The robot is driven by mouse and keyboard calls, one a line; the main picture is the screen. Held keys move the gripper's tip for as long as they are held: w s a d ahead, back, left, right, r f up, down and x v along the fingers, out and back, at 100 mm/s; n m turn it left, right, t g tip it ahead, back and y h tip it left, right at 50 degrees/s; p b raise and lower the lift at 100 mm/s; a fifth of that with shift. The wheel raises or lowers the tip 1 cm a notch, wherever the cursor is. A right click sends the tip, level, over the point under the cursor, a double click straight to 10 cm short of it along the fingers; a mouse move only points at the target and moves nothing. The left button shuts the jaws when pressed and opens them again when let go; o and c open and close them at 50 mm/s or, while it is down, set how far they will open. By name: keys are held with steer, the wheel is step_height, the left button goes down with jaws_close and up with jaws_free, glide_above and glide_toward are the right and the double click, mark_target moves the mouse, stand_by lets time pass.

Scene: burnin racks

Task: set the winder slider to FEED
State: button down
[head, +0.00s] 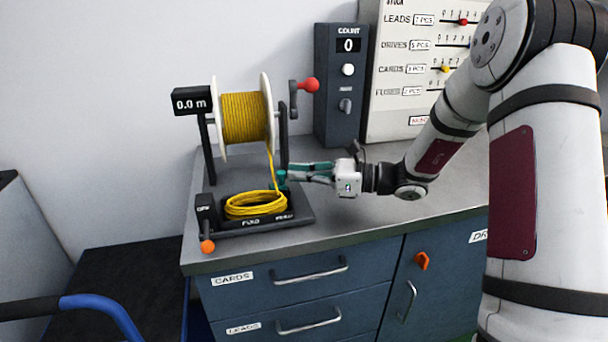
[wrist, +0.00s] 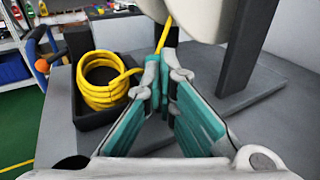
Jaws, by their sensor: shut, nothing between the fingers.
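The winder stands on the bench, with a reel of yellow cable (head: 244,118) between white discs and a 0.0 m display (head: 191,101). I cannot make out a FEED mark or tell the slider for certain. My gripper (head: 283,176) has teal fingers and is shut and empty, beside the cable strand below the reel. In the wrist view its fingertips (wrist: 161,72) meet close to the strand; I cannot tell whether they touch it. A coil of yellow cable (head: 255,204) lies in the black tray (head: 262,226), and also shows in the wrist view (wrist: 100,85).
A crank with a red knob (head: 309,85) is right of the reel. An orange ball knob (head: 207,246) sits at the tray's front left. A COUNT box (head: 341,105) and a white panel (head: 395,100) stand behind. Bench top (head: 350,220) is clear in front of my gripper.

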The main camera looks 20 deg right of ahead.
steer(key=p, duration=0.1)
glide_above(267, 200)
steer(key=shift+w, duration=0.1)
stand_by(0.4)
